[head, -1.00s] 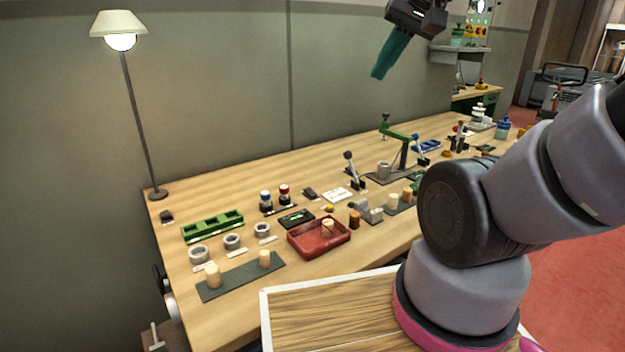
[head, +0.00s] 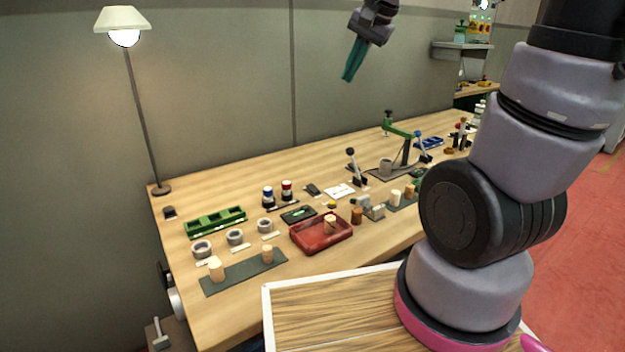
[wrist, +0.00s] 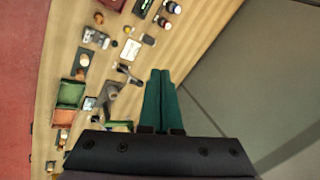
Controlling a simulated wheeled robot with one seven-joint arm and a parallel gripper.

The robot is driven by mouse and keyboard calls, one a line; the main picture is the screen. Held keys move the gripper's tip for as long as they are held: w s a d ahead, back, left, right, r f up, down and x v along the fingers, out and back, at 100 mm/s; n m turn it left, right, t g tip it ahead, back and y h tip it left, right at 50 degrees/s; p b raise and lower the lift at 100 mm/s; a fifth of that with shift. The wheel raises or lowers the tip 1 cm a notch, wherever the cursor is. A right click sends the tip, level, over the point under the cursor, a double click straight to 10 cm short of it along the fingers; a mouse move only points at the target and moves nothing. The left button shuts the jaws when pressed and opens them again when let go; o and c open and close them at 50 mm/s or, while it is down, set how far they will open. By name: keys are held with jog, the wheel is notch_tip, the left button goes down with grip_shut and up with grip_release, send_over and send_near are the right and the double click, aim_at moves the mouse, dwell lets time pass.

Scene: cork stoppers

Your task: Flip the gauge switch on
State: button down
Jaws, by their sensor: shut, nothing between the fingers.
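I cannot tell for certain which item is the gauge switch. A flat dark device with a green mark (head: 298,214) lies near the middle of the workbench (head: 230,328). A small dark box (head: 312,190) lies behind it. Another small dark box (head: 169,212) sits by the lamp base. My gripper (head: 347,78) is shut and empty, high above the back of the bench, well apart from all of these. Its teal fingers (wrist: 160,75) lie together in the wrist view, with the bench to their left and the wall to their right.
A red tray (head: 308,246) holding a cork stands near the front edge. A green rack (head: 216,221), grey rings (head: 235,237), a dark mat (head: 238,272) with corks, a black-knobbed lever (head: 355,168) and a green-armed press (head: 399,131) surround it. A lit lamp (head: 122,22) rises at left.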

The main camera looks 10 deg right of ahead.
jog(key=w+a+f+m+g, duration=0.1)
jog(key=w+a+f+m, duration=0.15)
jog(key=w+f, duration=0.75)
jog(key=m+g+h, duration=0.2)
jog(key=m, duration=0.1)
send_over(312, 185)
jog(key=s+d, duration=0.1)
jog(key=s, duration=0.2)
notch_tip(312, 185, down, 15)
jog(key=shift+r, duration=0.2)
jog(key=f, duration=0.4)
jog(key=w+f, duration=0.1)
jog(key=f, duration=0.4)
jog(key=w+a+f, duration=0.1)
jog(key=f, duration=0.3)
jog(key=shift+w+f, duration=0.15)
jog(key=shift+f, duration=0.15)
jog(key=shift+f, duration=0.1)
